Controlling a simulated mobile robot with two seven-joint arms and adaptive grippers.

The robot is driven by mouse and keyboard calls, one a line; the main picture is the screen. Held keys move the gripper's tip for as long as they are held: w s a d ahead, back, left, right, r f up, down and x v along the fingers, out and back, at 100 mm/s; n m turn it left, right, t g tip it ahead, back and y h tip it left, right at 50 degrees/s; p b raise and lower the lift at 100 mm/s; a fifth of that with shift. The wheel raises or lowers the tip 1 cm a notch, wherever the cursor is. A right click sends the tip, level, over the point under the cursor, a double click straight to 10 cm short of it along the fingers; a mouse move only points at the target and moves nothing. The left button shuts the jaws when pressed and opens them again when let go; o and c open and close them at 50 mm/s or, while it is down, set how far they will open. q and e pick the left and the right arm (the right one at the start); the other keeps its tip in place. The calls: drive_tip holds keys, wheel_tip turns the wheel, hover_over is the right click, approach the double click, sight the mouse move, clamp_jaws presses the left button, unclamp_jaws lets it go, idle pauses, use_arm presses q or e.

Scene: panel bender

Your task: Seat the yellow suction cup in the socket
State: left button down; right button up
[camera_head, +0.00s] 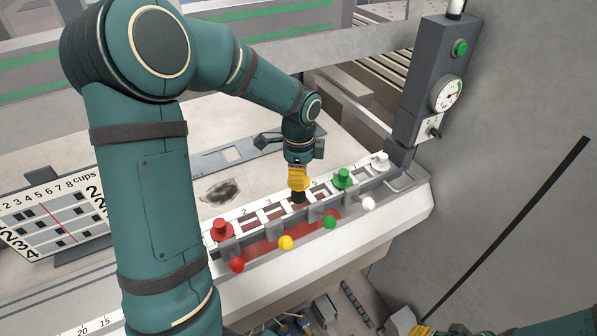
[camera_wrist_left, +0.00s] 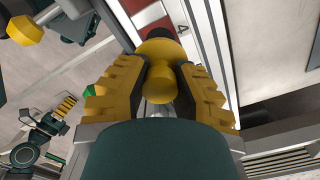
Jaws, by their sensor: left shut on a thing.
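My left gripper (camera_head: 298,178) is shut on the yellow suction cup, which shows between the ridged yellow fingers in the left wrist view (camera_wrist_left: 158,66). The cup's dark lower end (camera_head: 299,197) points down at the white numbered rail (camera_head: 255,217), over its middle part. In the left wrist view a printed 4 is beside the cup. I cannot tell whether the dark end touches the rail or is inside a socket; the gripper and cup hide that spot. My right gripper (camera_head: 408,325) shows only in part at the bottom edge.
A red cup (camera_head: 221,230), a green cup (camera_head: 343,178) and a white cup (camera_head: 380,160) stand on the rail. Several coloured knobs, including a yellow knob (camera_head: 286,243), line its front. A grey post with a gauge (camera_head: 447,94) rises at the right end. A cups chart (camera_head: 50,212) stands left.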

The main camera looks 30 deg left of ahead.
sight(299, 190)
use_arm(q)
drive_tip(key=shift+f+b, duration=1.8)
drive_tip(key=shift+f, duration=1.1)
drive_tip(key=c, duration=0.8)
unclamp_jaws()
wheel_tip(299, 190, up, 12)
